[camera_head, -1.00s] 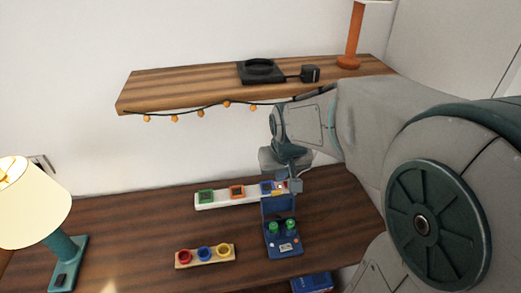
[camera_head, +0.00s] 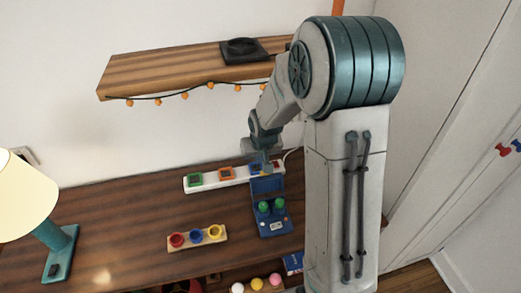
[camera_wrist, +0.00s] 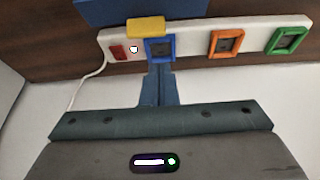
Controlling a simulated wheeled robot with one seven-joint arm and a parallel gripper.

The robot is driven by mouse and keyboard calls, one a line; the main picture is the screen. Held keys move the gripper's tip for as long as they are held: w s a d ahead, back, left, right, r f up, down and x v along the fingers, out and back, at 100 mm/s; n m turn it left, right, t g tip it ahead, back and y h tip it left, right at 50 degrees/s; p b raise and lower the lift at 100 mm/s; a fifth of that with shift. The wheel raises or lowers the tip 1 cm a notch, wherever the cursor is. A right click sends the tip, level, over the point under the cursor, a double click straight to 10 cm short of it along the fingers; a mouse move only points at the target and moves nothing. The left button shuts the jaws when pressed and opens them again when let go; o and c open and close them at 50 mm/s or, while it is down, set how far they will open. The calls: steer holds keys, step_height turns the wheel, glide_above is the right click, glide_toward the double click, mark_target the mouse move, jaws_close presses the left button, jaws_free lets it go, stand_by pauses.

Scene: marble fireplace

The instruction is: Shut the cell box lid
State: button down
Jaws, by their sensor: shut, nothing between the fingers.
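The blue cell box (camera_head: 273,226) stands on the brown desk with two green cells upright in it. Its blue lid (camera_head: 267,186) is open and stands up at the back of the box. In the wrist view the lid (camera_wrist: 140,10) is partly cut off at the top, with a yellow tab (camera_wrist: 146,27) at its edge. My gripper (camera_head: 262,169) is at the lid's upper edge, on the wall side. In the wrist view my gripper's fingers (camera_wrist: 158,70) are together and empty, over the power strip's blue socket; contact with the lid cannot be told.
A white power strip (camera_head: 210,182) with coloured sockets lies behind the box. A wooden holder (camera_head: 200,239) with red, blue and yellow cups is left of it. A lamp (camera_head: 55,245) stands far left. A shelf (camera_head: 165,74) with hanging lights is above.

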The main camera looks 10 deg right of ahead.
steer(key=s+p, duration=0.1)
steer(key=s, duration=0.2)
steer(key=shift+s, duration=0.15)
steer(key=shift+s, duration=0.1)
stand_by(0.4)
